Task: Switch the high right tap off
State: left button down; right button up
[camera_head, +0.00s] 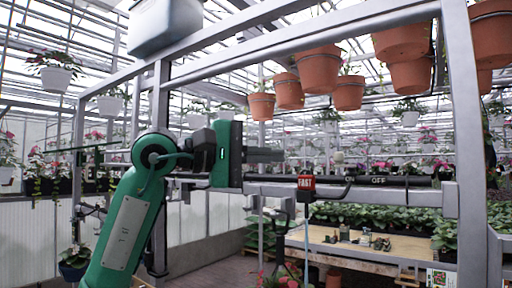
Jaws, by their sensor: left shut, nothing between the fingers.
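My left arm is green and comes in from the lower left. My left gripper (274,155) points right, shut and empty, just above the grey crossbar. A dark horizontal pipe (410,182) marked "OFF" runs along the crossbar at the right. At its left end is a small red fitting (306,183) with white lettering that seems to read "FAST". A thin bluish hose hangs below it. The gripper is left of and a little above the red fitting, apart from it in the picture. I cannot clearly make out the tap's handle position. My right gripper is not in view.
A grey metal frame (465,110) surrounds the pipe. Terracotta pots (318,68) hang from its upper beam, and a grey box (165,25) sits at the top left. Behind stands a wooden table (345,256) with small items and plants. The space between gripper and red fitting looks clear.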

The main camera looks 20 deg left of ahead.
pick_arm(q)
jog(key=w+d+p, duration=0.3)
jog(key=d, duration=0.4)
jog(key=shift+d+f, duration=0.15)
jog(key=shift+d, duration=0.15)
